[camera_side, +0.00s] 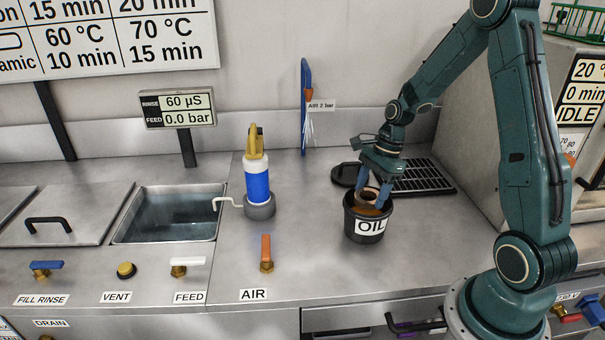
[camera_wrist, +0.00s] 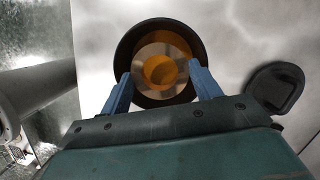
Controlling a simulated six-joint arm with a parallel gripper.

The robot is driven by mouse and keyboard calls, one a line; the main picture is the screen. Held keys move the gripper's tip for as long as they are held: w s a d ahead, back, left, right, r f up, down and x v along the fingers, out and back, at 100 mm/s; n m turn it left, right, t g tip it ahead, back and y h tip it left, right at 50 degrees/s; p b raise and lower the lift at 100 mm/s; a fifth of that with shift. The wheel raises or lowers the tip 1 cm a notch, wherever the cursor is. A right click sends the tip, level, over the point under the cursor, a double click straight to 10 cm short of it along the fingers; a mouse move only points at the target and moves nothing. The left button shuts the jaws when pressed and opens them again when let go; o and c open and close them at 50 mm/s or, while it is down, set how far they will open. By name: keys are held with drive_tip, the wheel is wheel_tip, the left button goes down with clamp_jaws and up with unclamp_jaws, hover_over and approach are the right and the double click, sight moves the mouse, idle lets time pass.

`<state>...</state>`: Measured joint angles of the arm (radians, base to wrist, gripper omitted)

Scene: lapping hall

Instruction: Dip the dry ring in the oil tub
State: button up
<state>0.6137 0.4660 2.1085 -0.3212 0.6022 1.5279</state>
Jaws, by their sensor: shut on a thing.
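I cannot tell whether the ring's lower edge touches the oil.
A black lid (camera_side: 347,175) lies behind the tub, near a black drain grate (camera_side: 425,176). A blue and white bottle (camera_side: 257,182) stands to the left, beside the open water basin (camera_side: 170,218). An orange-handled AIR valve (camera_side: 266,252) is at the front. Bare counter lies between bottle and tub.

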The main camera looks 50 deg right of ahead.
drive_tip(key=shift+r, duration=0.15)
idle(0.5)
drive_tip(key=shift+r, duration=1.85)
